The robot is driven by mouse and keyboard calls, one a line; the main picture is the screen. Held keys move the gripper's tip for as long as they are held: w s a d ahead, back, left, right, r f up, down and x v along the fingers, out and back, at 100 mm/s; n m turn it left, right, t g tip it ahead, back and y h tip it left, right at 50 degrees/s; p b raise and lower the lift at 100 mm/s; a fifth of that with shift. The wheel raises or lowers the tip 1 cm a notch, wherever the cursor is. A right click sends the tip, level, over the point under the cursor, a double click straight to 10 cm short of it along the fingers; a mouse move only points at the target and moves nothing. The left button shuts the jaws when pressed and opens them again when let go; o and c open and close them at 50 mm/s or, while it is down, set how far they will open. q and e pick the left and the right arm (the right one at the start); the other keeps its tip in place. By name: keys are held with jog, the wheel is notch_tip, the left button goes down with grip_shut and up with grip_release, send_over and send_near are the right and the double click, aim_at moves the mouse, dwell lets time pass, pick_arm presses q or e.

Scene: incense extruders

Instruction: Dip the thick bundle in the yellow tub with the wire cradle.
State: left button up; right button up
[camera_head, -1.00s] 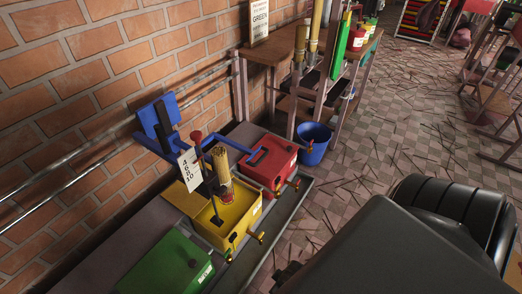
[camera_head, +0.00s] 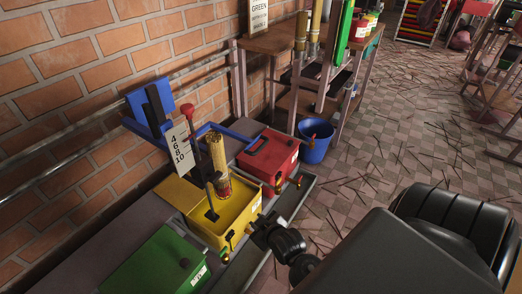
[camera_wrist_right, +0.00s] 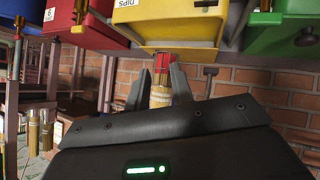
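The thick tan bundle (camera_head: 217,153) with red bands low on it stands upright in the yellow tub (camera_head: 238,232) in the head view. The tub's dark lever (camera_head: 211,213) and a red-knobbed rod (camera_head: 196,150) stand beside it. I cannot make out the wire cradle. My right gripper (camera_head: 260,226) is at the tub's front, near its taps. In the right wrist view, which is upside down, the right gripper (camera_wrist_right: 160,82) has its fingers apart. The bundle (camera_wrist_right: 160,97) shows between them, apparently beyond them, below the yellow tub (camera_wrist_right: 165,30). My left gripper is not in view.
A red tub (camera_head: 270,158) stands behind the yellow one and a green tub (camera_head: 155,265) in front. A blue bucket (camera_head: 315,140) is on the floor.

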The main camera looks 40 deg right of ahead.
jog(key=w+d+r+n+t+h, duration=0.1)
jog(key=w+d+r+t+h, duration=0.1)
jog(key=w+d+t+h, duration=0.4)
jog(key=n+t+h, duration=0.2)
jog(key=n+h, duration=0.1)
jog(key=h, duration=0.2)
send_near(262, 145)
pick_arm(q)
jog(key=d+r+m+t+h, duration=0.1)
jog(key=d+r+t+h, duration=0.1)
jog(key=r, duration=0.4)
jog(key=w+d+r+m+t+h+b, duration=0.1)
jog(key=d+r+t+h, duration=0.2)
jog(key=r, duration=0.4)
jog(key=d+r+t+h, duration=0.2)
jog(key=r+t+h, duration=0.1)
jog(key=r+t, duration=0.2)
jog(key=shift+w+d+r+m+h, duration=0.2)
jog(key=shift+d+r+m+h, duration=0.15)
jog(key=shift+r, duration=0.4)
pick_arm(e)
jog(key=shift+f+x, duration=0.2)
jog(key=shift+x, duration=2.15)
jog(key=shift+f+x, duration=0.15)
jog(key=shift+x, duration=2.25)
jog(key=shift+w, duration=0.15)
grip_shut()
jog(key=shift+a, duration=0.1)
